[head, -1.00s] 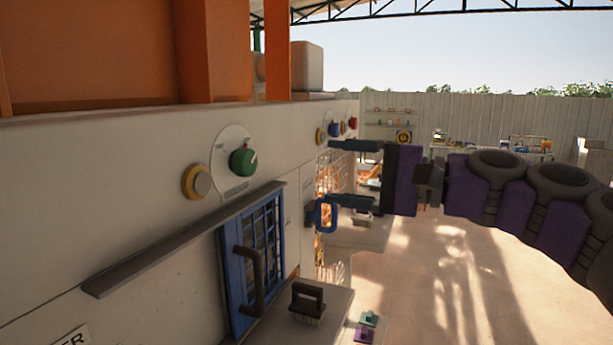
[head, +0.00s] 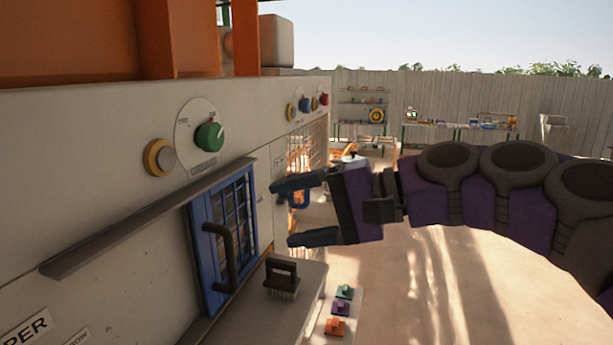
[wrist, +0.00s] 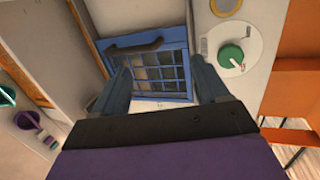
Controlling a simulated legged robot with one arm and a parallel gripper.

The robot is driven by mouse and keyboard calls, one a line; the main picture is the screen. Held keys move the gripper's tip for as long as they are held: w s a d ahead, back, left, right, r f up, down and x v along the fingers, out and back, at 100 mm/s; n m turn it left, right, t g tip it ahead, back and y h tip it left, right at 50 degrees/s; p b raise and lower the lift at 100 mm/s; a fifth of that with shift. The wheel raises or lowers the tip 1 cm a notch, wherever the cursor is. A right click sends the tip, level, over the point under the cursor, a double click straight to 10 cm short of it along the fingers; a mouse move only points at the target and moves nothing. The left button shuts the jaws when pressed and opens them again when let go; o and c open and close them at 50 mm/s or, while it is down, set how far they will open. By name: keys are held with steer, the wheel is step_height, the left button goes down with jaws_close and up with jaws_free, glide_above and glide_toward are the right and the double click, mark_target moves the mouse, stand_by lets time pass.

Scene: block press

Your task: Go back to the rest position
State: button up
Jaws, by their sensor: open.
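My gripper (head: 290,212) is open and empty in the head view, its two dark blue fingers pointing left toward the machine's pale front panel. In the wrist view the fingers of my gripper (wrist: 160,88) spread apart, with the blue barred door (wrist: 150,62) visible between and beyond them. In the head view the blue door (head: 205,262) has a dark curved handle (head: 222,258) and looks closed. The fingers appear apart from the door and its handle. One finger overlaps a blue handle on the machine, partly hidden, and I cannot tell whether they touch.
A green knob (head: 209,136) and a yellow-ringed button (head: 160,157) sit above a grey ledge (head: 150,220). A dark-handled brush (head: 282,277) stands on the pale table below the gripper. Open floor lies to the right.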

steer(key=s+f+n+g+h, duration=0.1)
steer(key=s+f+h, duration=0.4)
steer(key=f, duration=0.5)
steer(key=s+f+n+g+h, duration=0.1)
steer(key=s+f+g+h, duration=0.1)
steer(key=s+f, duration=0.7)
steer(key=s+d+f+n+g+h, duration=0.1)
steer(key=s+d+f+h, duration=0.3)
steer(key=s+d+f, duration=0.3)
steer(key=s+d+f+n+g+h, duration=0.1)
steer(key=s+d+f+g+h, duration=0.2)
steer(key=d+f, duration=0.45)
step_height(320, 180, down, 26)
steer(key=s+a+t+b, duration=0.1)
steer(key=b, duration=2.3)
steer(key=shift+s+a+r, duration=0.15)
steer(key=shift+s+a, duration=0.1)
steer(key=shift+s, duration=0.1)
